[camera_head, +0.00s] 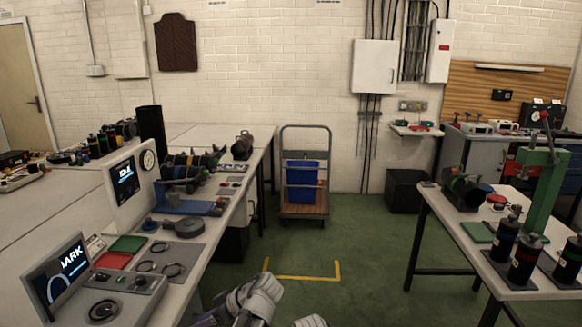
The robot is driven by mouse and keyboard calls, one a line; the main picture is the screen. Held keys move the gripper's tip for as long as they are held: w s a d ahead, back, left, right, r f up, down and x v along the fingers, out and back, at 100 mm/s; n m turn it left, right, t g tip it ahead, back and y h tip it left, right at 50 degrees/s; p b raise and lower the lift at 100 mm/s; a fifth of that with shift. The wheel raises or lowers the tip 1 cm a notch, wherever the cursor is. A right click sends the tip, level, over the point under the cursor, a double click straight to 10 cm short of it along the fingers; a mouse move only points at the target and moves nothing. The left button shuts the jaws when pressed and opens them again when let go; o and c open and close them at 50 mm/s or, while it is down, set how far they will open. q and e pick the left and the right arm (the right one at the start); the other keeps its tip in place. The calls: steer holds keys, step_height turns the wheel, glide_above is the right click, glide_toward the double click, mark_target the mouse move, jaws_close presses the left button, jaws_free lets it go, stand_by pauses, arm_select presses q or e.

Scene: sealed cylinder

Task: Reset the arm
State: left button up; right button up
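Two white-and-grey parts of my own arms show at the bottom edge, one left of the middle and a small tip to its right. No gripper fingers can be made out. Another (569,262) is partly cut off at the right edge. I see nothing held by my arms.
The long left bench (217,232) carries screens, trays and a blue fixture (190,206). The right table (452,216) carries a green press (541,190). A trolley with a blue bin (301,182) stands at the wall. Green floor between the tables is clear, with a yellow corner marking (305,278).

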arm_select(q)
steer(key=s+d+f+m+h, duration=0.6)
steer(key=s+f+m+h, duration=0.25)
steer(key=m+h, duration=0.35)
steer(key=s+d+r+m+y+p, duration=0.2)
steer(key=s+d+r+m+p, duration=0.2)
steer(key=d+r+p, duration=0.4)
steer(key=d+m, duration=0.1)
steer(key=d, duration=0.2)
steer(key=shift+s+r+g+y+p, duration=0.25)
steer(key=shift+s+g+y+p, duration=0.05)
steer(key=shift+s+g, duration=0.1)
stand_by(0.8)
